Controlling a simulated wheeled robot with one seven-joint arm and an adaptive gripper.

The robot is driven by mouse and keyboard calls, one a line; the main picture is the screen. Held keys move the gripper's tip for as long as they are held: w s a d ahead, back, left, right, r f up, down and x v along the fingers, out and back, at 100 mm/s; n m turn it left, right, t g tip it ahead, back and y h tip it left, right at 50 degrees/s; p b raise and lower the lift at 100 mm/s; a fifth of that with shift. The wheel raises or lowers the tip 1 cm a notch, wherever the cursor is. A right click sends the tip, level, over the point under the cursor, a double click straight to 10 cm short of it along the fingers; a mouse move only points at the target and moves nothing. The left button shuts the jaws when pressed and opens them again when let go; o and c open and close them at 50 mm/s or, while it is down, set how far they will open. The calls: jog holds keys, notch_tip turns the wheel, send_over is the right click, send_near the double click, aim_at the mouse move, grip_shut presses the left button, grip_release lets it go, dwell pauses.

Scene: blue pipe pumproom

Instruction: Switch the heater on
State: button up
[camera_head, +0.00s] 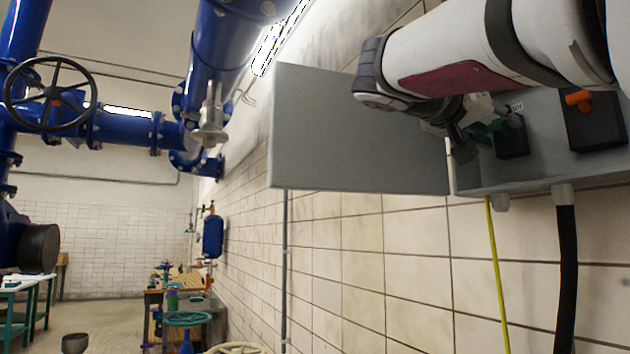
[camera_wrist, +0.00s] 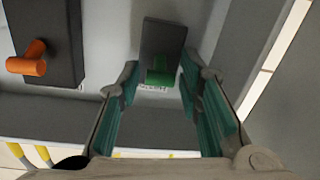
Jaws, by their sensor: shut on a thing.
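An open grey electrical cabinet (camera_head: 540,160) hangs on the tiled wall at the right in the head view. In it is a black switch box (camera_head: 512,140) with a green knob; in the wrist view the black box (camera_wrist: 163,38) and green knob (camera_wrist: 160,74) are at the top centre. My gripper (camera_wrist: 158,80) is shut on the green knob, one finger on each side. In the head view my gripper (camera_head: 475,135) partly hides the knob. A small label (camera_wrist: 152,88) beside the knob is too blurred to read.
A second black box (camera_head: 597,125) with an orange knob (camera_head: 579,99) sits right of the green one in the head view. The cabinet's grey door (camera_head: 350,135) stands open to the left. A yellow cable (camera_head: 497,270) and black cable (camera_head: 567,280) hang below.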

jog(key=shift+s+d+r+y+p, duration=0.1)
jog(key=shift+r+y+p, duration=0.1)
jog(key=shift+y+p, duration=0.25)
jog(key=shift+g, duration=0.3)
jog(key=o, duration=1.1)
jog(key=shift+a, duration=0.2)
jog(key=v, duration=1.1)
jog(key=shift+s+a, duration=0.2)
jog(key=shift+a, duration=0.05)
jog(key=shift+f, duration=0.15)
